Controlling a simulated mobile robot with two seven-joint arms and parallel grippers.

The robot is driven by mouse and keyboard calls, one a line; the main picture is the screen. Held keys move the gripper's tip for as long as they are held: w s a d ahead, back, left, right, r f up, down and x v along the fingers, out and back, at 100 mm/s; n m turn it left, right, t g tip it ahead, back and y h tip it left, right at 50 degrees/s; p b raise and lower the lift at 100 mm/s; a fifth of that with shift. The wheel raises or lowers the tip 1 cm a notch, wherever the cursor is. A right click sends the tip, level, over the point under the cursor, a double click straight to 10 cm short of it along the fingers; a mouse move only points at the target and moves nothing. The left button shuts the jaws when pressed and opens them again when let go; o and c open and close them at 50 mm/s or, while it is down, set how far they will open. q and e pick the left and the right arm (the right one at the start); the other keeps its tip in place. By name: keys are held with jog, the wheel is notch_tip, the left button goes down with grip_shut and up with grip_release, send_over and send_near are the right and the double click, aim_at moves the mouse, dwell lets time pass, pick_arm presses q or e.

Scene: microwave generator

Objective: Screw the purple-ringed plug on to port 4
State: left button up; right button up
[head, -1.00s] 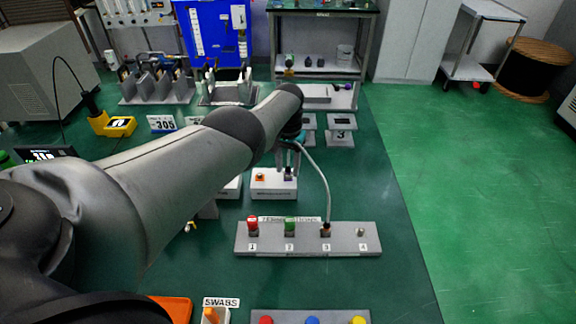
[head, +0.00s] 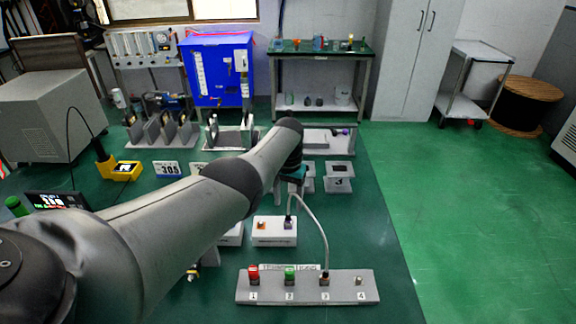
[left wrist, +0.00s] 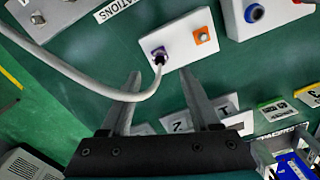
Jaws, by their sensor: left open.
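The purple-ringed plug (left wrist: 158,55) stands on a white block (left wrist: 190,42) beside an orange fitting (left wrist: 203,36). A pale cable runs from it. In the head view the plug (head: 288,223) is at the block's right side, and the cable arches down to port 3 (head: 325,279). Port 4 (head: 360,282) is a small bare metal connector at the right end of the grey port strip (head: 308,290). My left gripper (left wrist: 159,78) is open and empty, with its fingers apart and the plug just beyond their tips. It also shows behind the block (head: 290,192). My right gripper is not in view.
A red cap (head: 253,272) is on port 1 and a green cap (head: 289,273) on port 2. Grey fixtures (head: 338,178) stand behind the block, near my left gripper. The bench is clear right of the strip.

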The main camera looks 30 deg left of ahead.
aim_at(288, 215)
pick_arm(q)
notch_tip(288, 215, up, 9)
jog(key=p, duration=0.3)
jog(key=shift+p, duration=0.35)
